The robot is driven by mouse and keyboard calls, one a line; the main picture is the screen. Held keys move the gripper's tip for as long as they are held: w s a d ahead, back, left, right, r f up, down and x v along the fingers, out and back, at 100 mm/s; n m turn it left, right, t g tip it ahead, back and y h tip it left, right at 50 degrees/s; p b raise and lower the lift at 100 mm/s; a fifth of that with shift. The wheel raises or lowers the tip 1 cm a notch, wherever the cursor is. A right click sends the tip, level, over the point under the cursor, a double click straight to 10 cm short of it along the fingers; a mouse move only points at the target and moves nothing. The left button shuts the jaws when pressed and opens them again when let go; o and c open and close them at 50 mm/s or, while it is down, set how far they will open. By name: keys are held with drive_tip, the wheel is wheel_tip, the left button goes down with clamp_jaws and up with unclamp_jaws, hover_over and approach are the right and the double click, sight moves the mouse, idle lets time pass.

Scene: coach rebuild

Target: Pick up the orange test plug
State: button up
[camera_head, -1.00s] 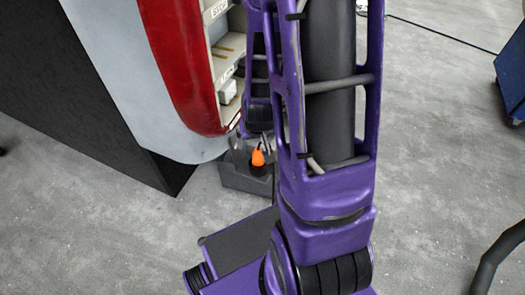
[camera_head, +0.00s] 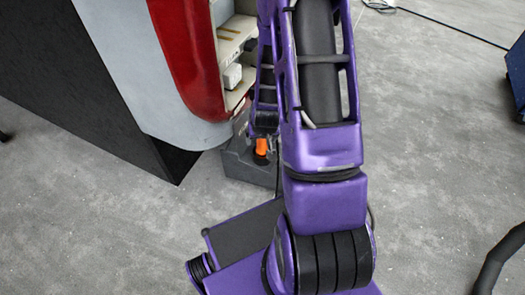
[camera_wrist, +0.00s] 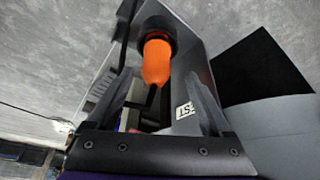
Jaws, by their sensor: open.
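The orange test plug (camera_head: 261,147) sits in a grey holder (camera_head: 243,172) on the floor, just below the coach's red and white corner. In the wrist view the orange plug (camera_wrist: 157,62) has a black collar at its far end, and the grey holder (camera_wrist: 205,55) surrounds it. My gripper (camera_wrist: 160,88) is open and empty. One finger shows on each side of the plug in the picture, with no visible contact. I cannot tell the exact depth between fingertips and plug. In the head view my arm hides the fingers and part of the holder.
The coach body (camera_head: 190,55) with open shelves (camera_head: 232,50) stands close beside my arm. A black panel (camera_head: 75,75) lies left of it. A blue object (camera_head: 516,75) and a dark hose (camera_head: 495,260) are at the right. The grey floor between is mostly clear.

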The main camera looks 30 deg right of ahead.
sight(263, 148)
drive_tip(key=x, duration=0.4)
drive_tip(key=shift+d+f+b, duration=0.3)
drive_tip(key=shift+b, duration=0.05)
clamp_jaws()
